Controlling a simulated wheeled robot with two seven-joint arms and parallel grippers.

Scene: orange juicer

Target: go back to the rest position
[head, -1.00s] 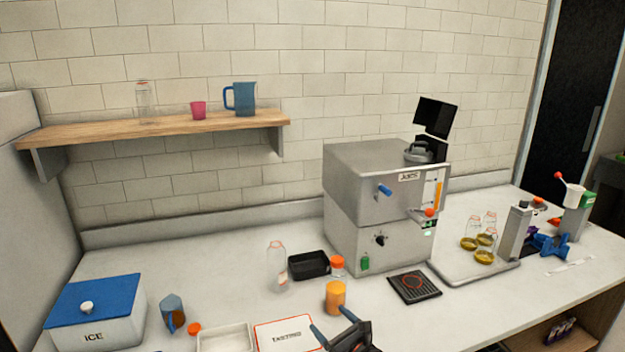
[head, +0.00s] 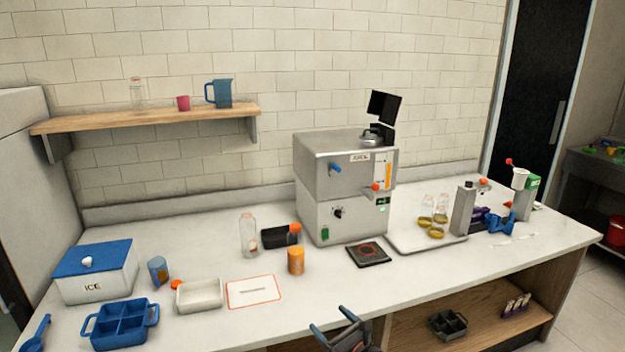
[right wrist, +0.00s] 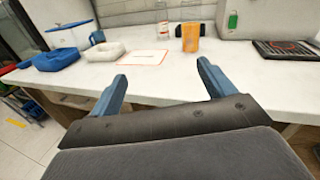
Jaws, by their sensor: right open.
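My right gripper (head: 330,328) is in front of the counter's front edge, below the tasting mat and apart from everything on the counter. Its two blue fingers are spread with nothing between them; they also show in the right wrist view (right wrist: 160,84). The cup of orange juice (head: 296,261) stands upright on the counter (head: 200,335) behind it, and shows in the right wrist view (right wrist: 190,38). The grey juicer (head: 345,190) stands at the back of the counter. My left gripper is not in view.
The white tasting mat (head: 254,292), a white tray (head: 199,296), a blue divided caddy (head: 120,325) and the ice box (head: 95,272) stand to the left. A black pad (head: 368,254) and a tray with several bottles (head: 428,238) are to the right. A lower shelf (head: 480,312) is below.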

